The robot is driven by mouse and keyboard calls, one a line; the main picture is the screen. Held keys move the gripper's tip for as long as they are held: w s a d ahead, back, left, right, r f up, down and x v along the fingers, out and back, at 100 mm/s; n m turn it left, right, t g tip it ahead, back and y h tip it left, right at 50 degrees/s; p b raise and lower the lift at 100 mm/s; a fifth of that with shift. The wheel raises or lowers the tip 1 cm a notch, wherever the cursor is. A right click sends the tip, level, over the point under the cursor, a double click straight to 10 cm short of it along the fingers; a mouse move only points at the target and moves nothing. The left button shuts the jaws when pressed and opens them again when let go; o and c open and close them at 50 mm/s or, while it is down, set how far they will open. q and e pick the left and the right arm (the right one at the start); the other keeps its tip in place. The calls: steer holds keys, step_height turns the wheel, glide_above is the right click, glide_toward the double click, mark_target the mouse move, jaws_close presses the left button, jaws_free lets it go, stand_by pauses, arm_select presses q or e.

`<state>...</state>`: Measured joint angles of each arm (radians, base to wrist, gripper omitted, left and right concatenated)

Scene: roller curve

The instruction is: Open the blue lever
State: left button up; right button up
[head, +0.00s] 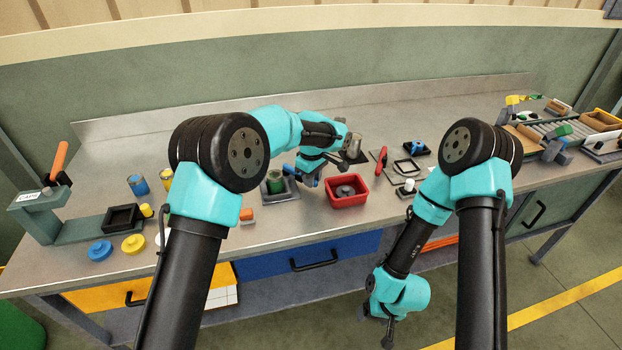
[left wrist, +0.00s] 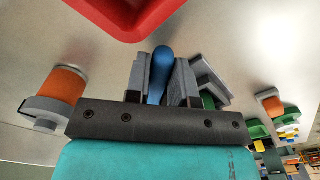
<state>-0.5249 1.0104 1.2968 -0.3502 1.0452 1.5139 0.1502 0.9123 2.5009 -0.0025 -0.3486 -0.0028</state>
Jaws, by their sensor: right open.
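The blue lever (left wrist: 160,75) lies between the two fingers of my left gripper (left wrist: 162,88) in the left wrist view, with a finger against each side. In the head view, my left gripper (head: 309,180) is low over the bench, between the green cylinder (head: 275,182) and the red bin. Part of the blue lever (head: 289,169) shows just left of it; the rest is hidden by the gripper. My right gripper (head: 388,335) hangs open and empty in front of the bench, below its top.
The red bin (head: 347,197) stands right of my left gripper, close by; its edge shows in the left wrist view (left wrist: 125,22). A grey cylinder (head: 353,145) stands behind.

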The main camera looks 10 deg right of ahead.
arm_select(q)
steer(key=shift+o, duration=0.8)
steer(key=shift+r, duration=0.15)
step_height(320, 180, up, 17)
steer(key=shift+r, duration=0.15)
stand_by(0.4)
